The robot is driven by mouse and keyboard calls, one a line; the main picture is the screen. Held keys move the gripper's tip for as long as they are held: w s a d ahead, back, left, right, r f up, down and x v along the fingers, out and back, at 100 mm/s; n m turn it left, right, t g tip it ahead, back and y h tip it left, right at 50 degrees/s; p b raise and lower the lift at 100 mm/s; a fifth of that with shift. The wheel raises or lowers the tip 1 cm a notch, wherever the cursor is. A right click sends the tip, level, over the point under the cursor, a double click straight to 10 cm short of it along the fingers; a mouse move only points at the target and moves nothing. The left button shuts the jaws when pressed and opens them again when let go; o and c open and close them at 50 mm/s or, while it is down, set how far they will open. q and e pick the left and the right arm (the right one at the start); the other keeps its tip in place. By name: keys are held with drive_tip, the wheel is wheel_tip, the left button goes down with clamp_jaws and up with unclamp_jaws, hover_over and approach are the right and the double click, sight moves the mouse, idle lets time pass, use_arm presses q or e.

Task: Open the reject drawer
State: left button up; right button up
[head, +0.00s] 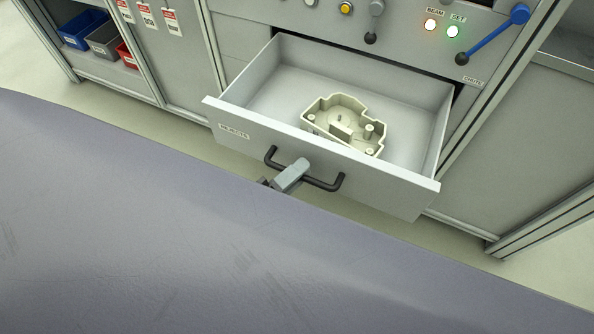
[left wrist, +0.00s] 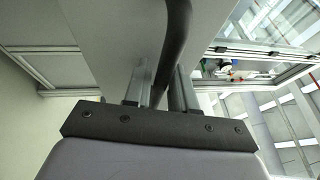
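The reject drawer (head: 322,166), a light grey box with a "REJECTS" label on its front, stands pulled well out of the cabinet in the head view. Its black bar handle (head: 324,185) is on the front panel. My left gripper (head: 295,173) is at the left part of this handle. In the left wrist view the dark handle bar (left wrist: 177,35) runs between the two fingers of the left gripper (left wrist: 163,88), which close against it on both sides. A cream plastic housing (head: 345,124) lies inside the drawer. My right gripper is not in view.
Above the drawer are a yellow button (head: 346,8), lit BEAM and SET lamps (head: 452,31) and a blue-handled lever (head: 520,14). Red tags (head: 148,16) hang at the left. Blue, grey and red bins (head: 84,28) sit on a shelf at the far left.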

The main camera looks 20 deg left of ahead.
use_arm(q)
drive_tip(key=shift+s, duration=0.1)
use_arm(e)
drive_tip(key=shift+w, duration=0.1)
use_arm(q)
drive_tip(key=v, duration=0.7)
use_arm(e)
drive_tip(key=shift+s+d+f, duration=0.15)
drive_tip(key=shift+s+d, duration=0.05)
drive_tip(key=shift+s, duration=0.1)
